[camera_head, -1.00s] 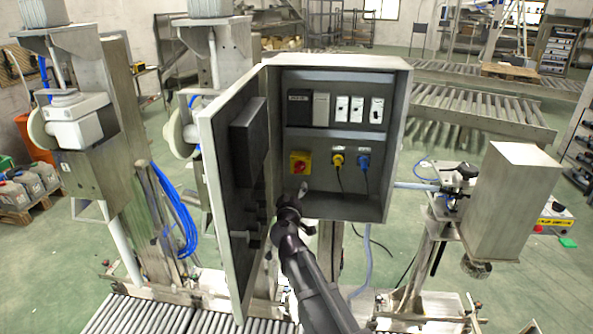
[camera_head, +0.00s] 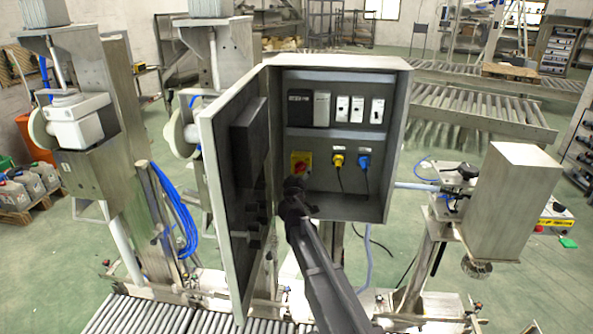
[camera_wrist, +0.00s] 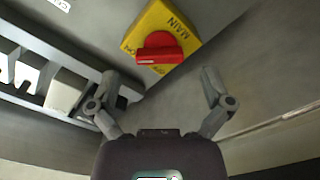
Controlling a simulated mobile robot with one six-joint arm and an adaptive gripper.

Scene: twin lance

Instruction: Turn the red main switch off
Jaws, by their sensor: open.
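The red main switch (camera_wrist: 160,49) is a red rotary knob on a yellow plate (camera_wrist: 187,22) marked MAIN, with ON lettering by the knob. In the head view the yellow plate (camera_head: 301,157) is at the lower left inside the open grey cabinet (camera_head: 400,130), and my gripper partly hides the knob. My gripper (camera_wrist: 160,85) is open and empty, its two fingers spread apart. In the wrist view the knob lies just beyond the fingertips, roughly between them. I see no contact between fingers and knob.
The cabinet door (camera_head: 225,190) stands open left of my arm. Yellow (camera_head: 338,160) and blue (camera_head: 364,162) plugs with cables are right of the switch. A row of several modules (camera_head: 335,108) is above it.

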